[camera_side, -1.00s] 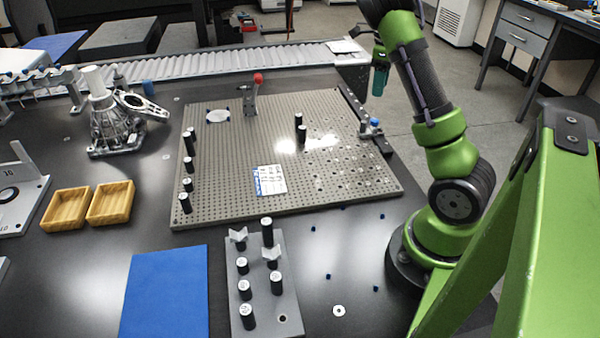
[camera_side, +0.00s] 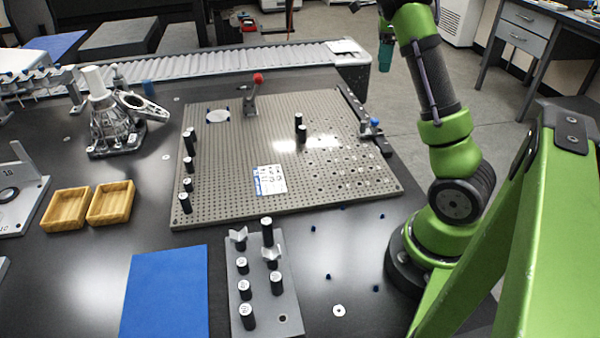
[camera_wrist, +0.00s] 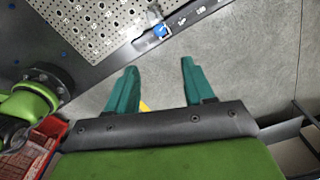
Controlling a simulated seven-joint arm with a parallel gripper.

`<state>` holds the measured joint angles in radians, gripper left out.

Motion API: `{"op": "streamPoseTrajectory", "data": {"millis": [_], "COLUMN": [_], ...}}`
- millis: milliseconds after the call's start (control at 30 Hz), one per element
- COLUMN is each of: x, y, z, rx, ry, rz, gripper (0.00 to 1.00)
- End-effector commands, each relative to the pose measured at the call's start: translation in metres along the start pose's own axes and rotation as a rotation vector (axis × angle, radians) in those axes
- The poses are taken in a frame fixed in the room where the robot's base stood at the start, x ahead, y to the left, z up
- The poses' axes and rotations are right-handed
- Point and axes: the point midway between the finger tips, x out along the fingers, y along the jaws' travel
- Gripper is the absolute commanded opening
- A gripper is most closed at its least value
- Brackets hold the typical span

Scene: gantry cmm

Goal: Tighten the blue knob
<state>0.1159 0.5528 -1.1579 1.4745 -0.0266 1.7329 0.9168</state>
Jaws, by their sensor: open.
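The blue knob (camera_side: 375,122) sits on a dark clamp bar at the right edge of the perforated plate in the side view. It also shows in the wrist view (camera_wrist: 160,31), near the top middle, just above the gap between the fingers. My gripper (camera_wrist: 158,82) has two teal fingers, spread apart with nothing between them. In the side view my gripper (camera_side: 385,56) is partly hidden by the arm, up and to the right of the knob, apart from it. Only one teal finger shows clearly there.
The perforated plate (camera_side: 230,150) carries several black pins and a red-tipped toggle clamp (camera_side: 254,90). A pin rack (camera_side: 262,300) and a blue mat (camera_side: 165,295) lie in front. A red bin (camera_wrist: 38,150) shows at the wrist view's lower left. Open floor lies right of the table.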

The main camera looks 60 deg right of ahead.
Motion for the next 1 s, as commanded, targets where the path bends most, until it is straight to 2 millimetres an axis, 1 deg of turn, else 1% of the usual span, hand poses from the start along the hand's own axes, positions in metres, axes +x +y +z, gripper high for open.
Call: {"op": "streamPoseTrajectory", "data": {"millis": [33, 100, 200, 333, 467, 567, 667, 1000], "x": [0.000, 0.000, 0.001, 0.001, 0.010, 0.025, 0.046, 0.120], "y": [0.000, 0.000, 0.000, 0.000, 0.001, 0.001, 0.001, 0.001], "z": [0.000, 0.000, 0.000, 0.000, 0.000, -0.001, -0.001, -0.001], "rx": [-0.098, -0.240, -0.407, -0.531, -0.556, -0.553, -0.552, -0.549], "ry": [0.000, 0.000, -0.001, -0.002, -0.001, -0.001, 0.000, 0.001], "rz": [0.001, 0.001, 0.001, 0.002, 0.005, 0.006, 0.007, 0.006], "gripper": [0.53, 0.53, 0.53, 0.53, 0.53, 0.53, 0.53, 0.53]}}
